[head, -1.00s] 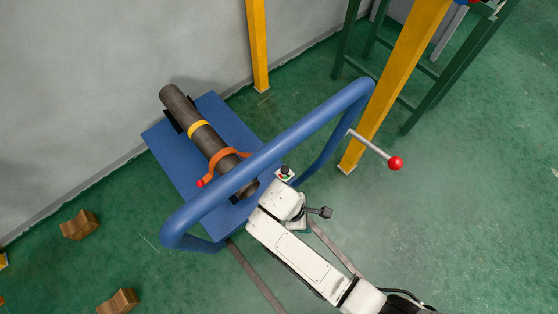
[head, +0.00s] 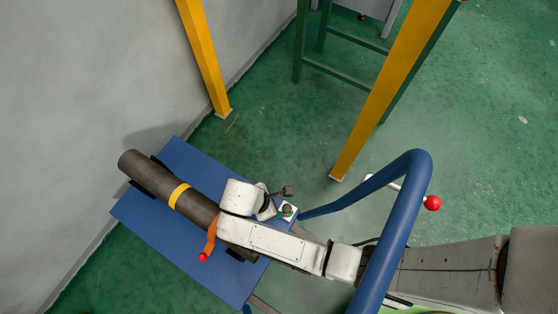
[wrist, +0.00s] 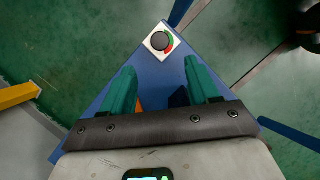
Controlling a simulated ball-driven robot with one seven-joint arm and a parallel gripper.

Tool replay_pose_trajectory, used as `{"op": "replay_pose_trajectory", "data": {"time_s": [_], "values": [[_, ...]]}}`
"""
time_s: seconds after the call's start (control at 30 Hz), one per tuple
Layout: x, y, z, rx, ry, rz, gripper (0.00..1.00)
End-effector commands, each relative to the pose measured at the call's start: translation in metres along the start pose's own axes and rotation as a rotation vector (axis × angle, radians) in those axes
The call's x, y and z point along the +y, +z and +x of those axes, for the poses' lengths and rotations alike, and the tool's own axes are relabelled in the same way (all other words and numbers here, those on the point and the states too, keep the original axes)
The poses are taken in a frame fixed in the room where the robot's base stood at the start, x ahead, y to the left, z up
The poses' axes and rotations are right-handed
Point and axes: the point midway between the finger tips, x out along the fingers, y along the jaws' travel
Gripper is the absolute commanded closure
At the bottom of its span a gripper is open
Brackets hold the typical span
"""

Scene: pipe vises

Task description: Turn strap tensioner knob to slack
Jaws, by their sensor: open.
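The strap tensioner knob (head: 287,209) is a small black knob on a white plate at the corner of the blue bench. In the wrist view the black knob (wrist: 160,41) sits beside a red and green arc; its pointer direction is too small to tell. My gripper (wrist: 160,70) is open and empty, its two green fingers pointing toward the knob, which appears just beyond and between the fingertips. The orange strap (head: 211,238) goes over the dark pipe (head: 151,178), partly hidden by my arm; a bit of orange shows between my fingers in the wrist view.
The blue bench top (head: 160,229) carries the pipe, which has a yellow band (head: 178,195). A blue tube rail (head: 405,215) crosses near my arm. A lever with a red ball (head: 432,203) and a yellow post (head: 385,95) stand to the right. Green floor is open beyond.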

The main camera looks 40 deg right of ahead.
Motion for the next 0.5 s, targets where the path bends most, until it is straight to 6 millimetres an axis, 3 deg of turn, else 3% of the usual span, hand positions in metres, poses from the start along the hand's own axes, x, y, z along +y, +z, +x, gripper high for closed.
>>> {"op": "replay_pose_trajectory", "data": {"time_s": [0.5], "values": [[0.000,-0.001,0.085,-0.002,-0.001,0.001,0.40]]}}
